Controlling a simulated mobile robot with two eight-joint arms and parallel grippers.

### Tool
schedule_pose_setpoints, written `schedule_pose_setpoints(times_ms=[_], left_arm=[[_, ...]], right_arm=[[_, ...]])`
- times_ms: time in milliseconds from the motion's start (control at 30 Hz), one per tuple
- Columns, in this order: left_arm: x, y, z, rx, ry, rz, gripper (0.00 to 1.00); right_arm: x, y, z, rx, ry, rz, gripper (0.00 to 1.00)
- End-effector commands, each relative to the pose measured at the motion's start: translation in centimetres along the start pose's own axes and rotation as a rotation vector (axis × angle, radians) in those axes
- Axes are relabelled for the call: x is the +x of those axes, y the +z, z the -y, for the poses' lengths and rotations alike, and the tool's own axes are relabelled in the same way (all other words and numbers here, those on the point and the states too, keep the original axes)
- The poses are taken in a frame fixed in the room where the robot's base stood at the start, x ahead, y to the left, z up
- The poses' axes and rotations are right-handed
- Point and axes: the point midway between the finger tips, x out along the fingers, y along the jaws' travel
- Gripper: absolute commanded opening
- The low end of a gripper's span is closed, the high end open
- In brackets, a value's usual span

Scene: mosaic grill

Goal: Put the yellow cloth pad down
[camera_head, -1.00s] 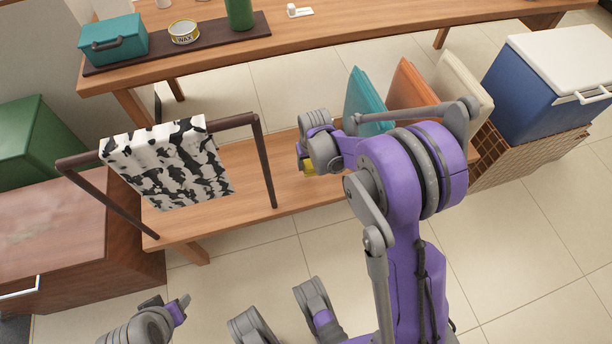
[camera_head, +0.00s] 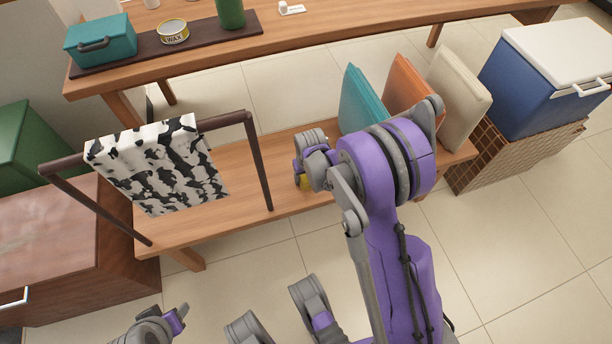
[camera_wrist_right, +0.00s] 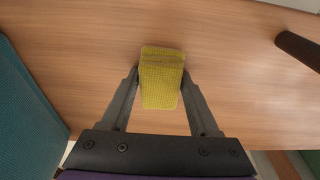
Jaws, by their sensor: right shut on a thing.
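The yellow cloth pad (camera_wrist_right: 161,80) is between the fingers of my right gripper (camera_wrist_right: 160,82) in the right wrist view. The gripper is shut on it, and the pad is over the wooden bench top (camera_wrist_right: 70,40). I cannot tell whether the pad touches the wood. In the head view only a small yellow bit of the pad (camera_head: 305,182) shows below my right gripper (camera_head: 304,178), above the bench (camera_head: 245,190). My left gripper (camera_head: 180,318) is at the bottom left of the head view, away from the bench; its jaws are unclear.
A rack with a black-and-white cloth (camera_head: 160,165) stands at the bench's left. Teal (camera_head: 362,100), orange (camera_head: 408,85) and cream (camera_head: 458,88) panels stand at its right. A blue cooler (camera_head: 540,80) is farther right. Bare wood lies around the pad.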

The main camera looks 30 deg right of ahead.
Motion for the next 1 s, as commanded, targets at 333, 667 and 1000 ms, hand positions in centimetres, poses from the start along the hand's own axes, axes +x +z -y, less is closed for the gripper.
schedule_pose_setpoints(times_ms=[333, 667, 1000], left_arm=[[0.3, 0.1, 0.0, 0.0, 0.0, 0.0, 0.5], [-1.7, -0.4, 0.0, 0.0, 0.0, -0.004, 0.5], [-3.8, -0.9, 0.0, 0.0, 0.0, -0.01, 0.5]], right_arm=[[0.6, 0.2, 0.0, 0.0, 0.0, 0.004, 0.92], [-4.3, 0.1, 0.0, 0.0, -0.001, 0.002, 0.92], [-11.0, 0.0, 0.0, 0.0, 0.0, 0.001, 0.92]])
